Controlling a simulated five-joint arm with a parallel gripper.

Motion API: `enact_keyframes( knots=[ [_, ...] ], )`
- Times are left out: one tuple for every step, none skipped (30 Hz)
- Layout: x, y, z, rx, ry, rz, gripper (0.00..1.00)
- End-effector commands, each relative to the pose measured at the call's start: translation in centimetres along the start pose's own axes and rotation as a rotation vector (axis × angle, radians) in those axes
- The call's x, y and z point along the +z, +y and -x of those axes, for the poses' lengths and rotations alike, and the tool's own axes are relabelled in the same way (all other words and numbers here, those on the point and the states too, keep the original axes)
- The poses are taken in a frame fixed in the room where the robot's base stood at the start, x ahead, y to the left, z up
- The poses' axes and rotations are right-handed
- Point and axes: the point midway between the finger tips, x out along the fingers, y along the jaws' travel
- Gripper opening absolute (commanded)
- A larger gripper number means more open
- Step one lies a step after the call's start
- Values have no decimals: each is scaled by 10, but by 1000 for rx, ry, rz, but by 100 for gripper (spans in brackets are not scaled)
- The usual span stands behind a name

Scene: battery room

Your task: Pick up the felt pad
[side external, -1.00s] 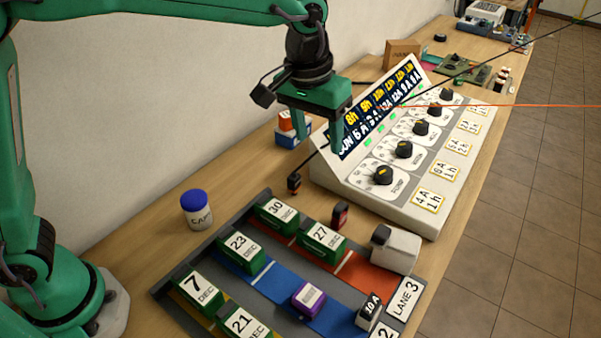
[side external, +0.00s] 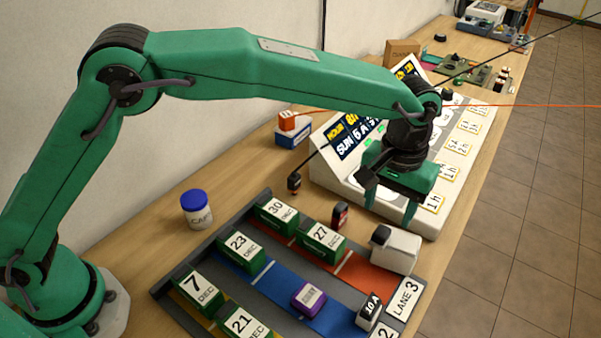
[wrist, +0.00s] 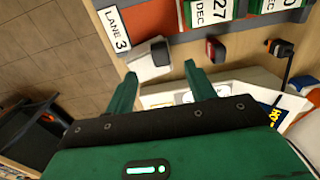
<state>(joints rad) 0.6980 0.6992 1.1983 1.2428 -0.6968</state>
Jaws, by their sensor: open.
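I cannot tell for certain which thing is the felt pad. A white block with a dark grey piece at one end (side external: 398,252) sits at the LANE 3 end of the tray; it also shows in the wrist view (wrist: 146,66), just beyond my fingertips. A purple block with a pale label (side external: 308,297) sits on the blue lane. My gripper (side external: 390,210) is open and empty, fingers pointing down, in front of the dial panel and above and behind the white block. In the wrist view its two fingers (wrist: 160,76) are spread apart.
The sloped dial panel (side external: 345,185) stands close behind my gripper. The tray (side external: 275,303) holds several green dated blocks and a 10 A block (side external: 368,312). A small red and black object (side external: 340,215) stands near the tray's back edge. A lidded jar (side external: 197,210) stands left.

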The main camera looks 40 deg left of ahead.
Motion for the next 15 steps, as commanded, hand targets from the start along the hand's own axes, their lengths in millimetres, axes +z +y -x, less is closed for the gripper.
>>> enact_keyframes(
  knots=[
    [0,0,-4,-2,-2,0,55],
    [0,0,-7,-2,-2,0,55],
    [0,-1,-10,-2,-2,0,55],
    [0,-1,-13,-2,-2,0,55],
    [0,-1,-15,-2,-2,0,55],
    [0,-1,-18,-2,-2,0,55],
    [0,-1,-20,-2,-2,0,55],
    [0,-1,-21,-1,-1,0,55],
    [0,-1,-22,-1,-1,0,55],
    [0,-1,-23,0,-1,0,55],
    [0,0,-23,0,0,0,55],
    [0,0,-23,0,0,0,55],
    [0,-1,-23,0,0,0,55],
    [0,-1,-23,0,0,0,55],
    [0,-1,-24,-1,-1,0,55]
  ],
)
